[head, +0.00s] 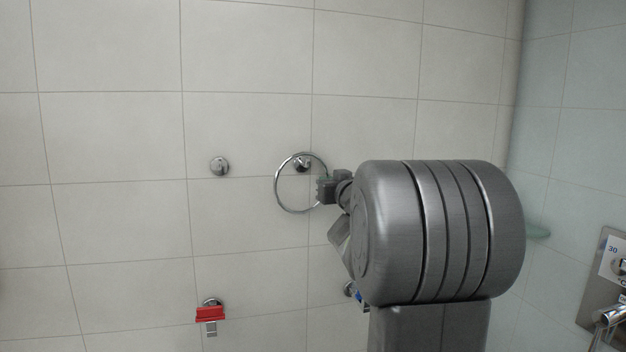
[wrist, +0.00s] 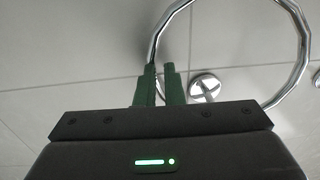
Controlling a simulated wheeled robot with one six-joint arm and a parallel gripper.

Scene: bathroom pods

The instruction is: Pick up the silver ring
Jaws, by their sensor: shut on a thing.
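The silver ring (head: 277,190) is a large chrome hoop in front of the tiled wall. In the head view it appears around a small round chrome wall mount (head: 302,163); whether it still touches the mount is unclear. My gripper (head: 322,189) is at the ring's right side. In the wrist view the green fingers of my gripper (wrist: 160,75) are shut on the left part of the ring (wrist: 303,38). The wall mount (wrist: 205,87) shows inside the hoop there, just right of the fingers.
Another round chrome wall mount (head: 220,166) is bare, left of the ring. Below is a chrome fixture with a red piece (head: 210,314). A shower control (head: 610,275) is at the right edge. My arm hides part of the wall.

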